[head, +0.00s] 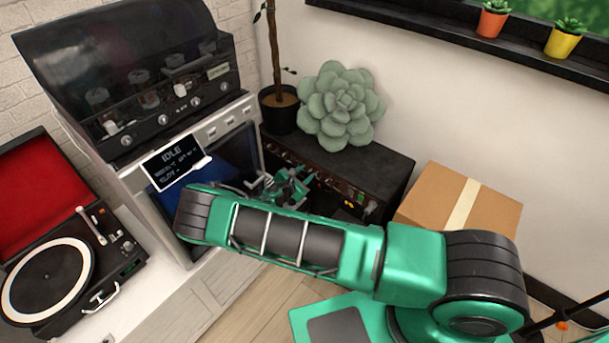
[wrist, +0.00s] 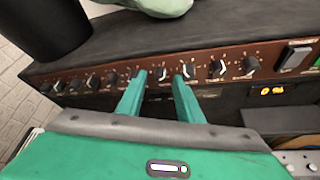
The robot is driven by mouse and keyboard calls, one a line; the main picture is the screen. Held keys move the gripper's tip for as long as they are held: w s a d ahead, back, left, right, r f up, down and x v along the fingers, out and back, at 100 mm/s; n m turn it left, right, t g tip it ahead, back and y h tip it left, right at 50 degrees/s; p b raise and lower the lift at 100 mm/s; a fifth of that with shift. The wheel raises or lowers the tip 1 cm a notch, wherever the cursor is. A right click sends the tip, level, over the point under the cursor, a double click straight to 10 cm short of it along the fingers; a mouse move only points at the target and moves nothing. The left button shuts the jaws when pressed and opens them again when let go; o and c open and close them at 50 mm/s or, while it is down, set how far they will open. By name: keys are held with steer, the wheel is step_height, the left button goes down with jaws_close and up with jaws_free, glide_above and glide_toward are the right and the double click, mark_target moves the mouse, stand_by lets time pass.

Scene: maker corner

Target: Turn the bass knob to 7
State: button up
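The black amplifier (head: 365,165) stands on the floor by the wall, with a brown control panel (wrist: 205,58) on its front. A row of several black knobs with pale pointers runs along the panel. The labels are too small to read, so I cannot tell which knob is the bass knob. My gripper (wrist: 159,77) is open in the wrist view, its two green fingers apart and pointing at the panel. One knob (wrist: 160,75) shows between the fingertips; I cannot tell whether they touch it. In the head view my gripper (head: 290,187) is at the amplifier's front, partly hiding the panel.
A green succulent cushion (head: 341,106) and a plant pot (head: 279,108) stand at the back. A cardboard box (head: 440,198) is to the right, a machine with a screen (head: 178,162) to the left.

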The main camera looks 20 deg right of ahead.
steer(key=m+t, duration=0.1)
steer(key=m, duration=0.1)
steer(key=m+t+y, duration=0.1)
steer(key=m, duration=0.1)
steer(key=shift+s+d+f+t, duration=0.1)
steer(key=shift+s+f+t, duration=0.1)
steer(key=shift+t, duration=0.2)
steer(key=v, duration=1.1)
steer(key=s+d+r+m+g, duration=0.3)
steer(key=d+r+m+g, duration=0.3)
steer(key=d+r, duration=0.3)
steer(key=s+d+r+m+g+h, duration=0.1)
steer(key=s+d+r+m+g, duration=0.3)
steer(key=d+r+m, duration=0.5)
steer(key=shift+d+r+g, duration=0.25)
steer(key=shift+r+g, duration=0.85)
steer(key=shift+r, duration=0.15)
steer(key=shift+w, duration=0.1)
